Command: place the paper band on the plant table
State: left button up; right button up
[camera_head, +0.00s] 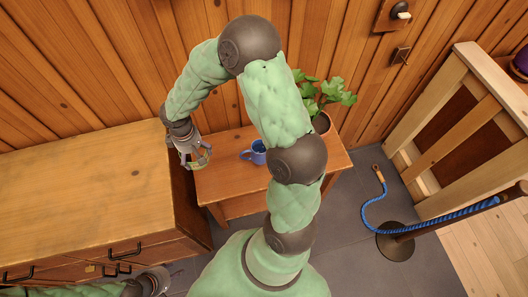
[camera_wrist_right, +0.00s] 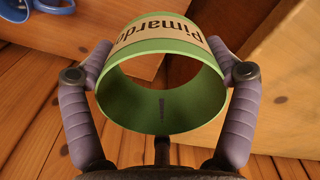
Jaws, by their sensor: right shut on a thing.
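The paper band (camera_wrist_right: 165,75) is a ring, tan with dark lettering outside and green inside and along its rim. My right gripper (camera_wrist_right: 160,76) is shut on it, one finger on each side. In the head view the band (camera_head: 204,158) shows small at my right gripper (camera_head: 196,155), over the left end of the plant table (camera_head: 232,184). I cannot tell whether the band touches the tabletop. My left arm lies low at the lower left of the head view; I cannot make out whether its gripper is open.
A blue mug (camera_head: 256,153) stands on the table, right of the band. A potted plant (camera_head: 322,120) is at its back right, partly behind my arm. A wooden cabinet (camera_head: 85,185) stands close on the left. A blue rope barrier (camera_head: 395,244) is on the right.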

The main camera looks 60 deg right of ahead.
jog(key=s+d+f+n+b, duration=0.2)
jog(key=s+d+f+n, duration=0.15)
jog(key=f, duration=0.55)
jog(key=b, duration=0.4)
send_over(223, 151)
jog(key=shift+m, duration=0.35)
jog(key=f, duration=0.9)
jog(key=shift+s+a, duration=0.35)
jog(key=shift+s, duration=0.05)
jog(key=shift+w+d+f, duration=0.15)
jog(key=shift+d+f, duration=0.05)
jog(key=shift+f, duration=0.1)
jog(key=shift+w+d+f+b, duration=0.15)
jog(key=shift+f+b, duration=0.55)
jog(key=shift+f, duration=1.05)
jog(key=shift+f, duration=0.15)
jog(key=o, duration=0.5)
jog(key=shift+o, duration=0.2)
